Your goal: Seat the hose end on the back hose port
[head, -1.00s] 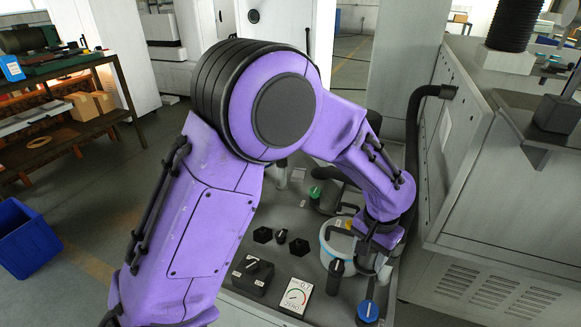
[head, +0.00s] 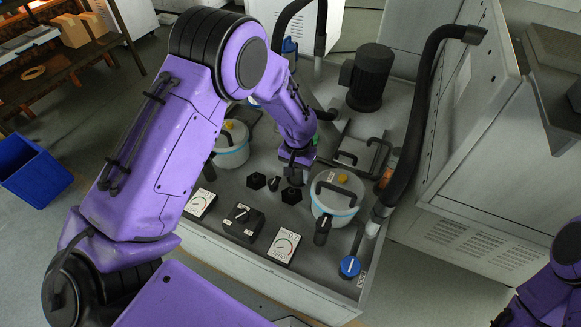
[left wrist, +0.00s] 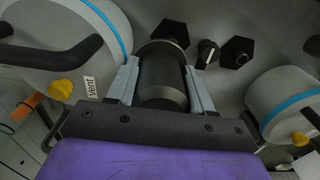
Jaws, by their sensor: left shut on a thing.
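My left gripper (head: 293,171) is over the grey machine deck, just left of the right-hand pot in the head view. It points down. In the left wrist view its fingers (left wrist: 163,88) are shut on a dark cylinder with a pale rim, which looks like the hose end (left wrist: 162,78). Its far end is beside a black hex knob. No hose can be seen running from it. A thick black hose (head: 428,100) curves down at the right to a pale collar (head: 374,226). I cannot tell which fitting is the back hose port; my arm covers part of the deck.
Lidded pots stand right (head: 337,195) and left (head: 232,148) of the gripper. A dark motor (head: 369,77) stands at the back. A cabinet (head: 480,150) bounds the right.

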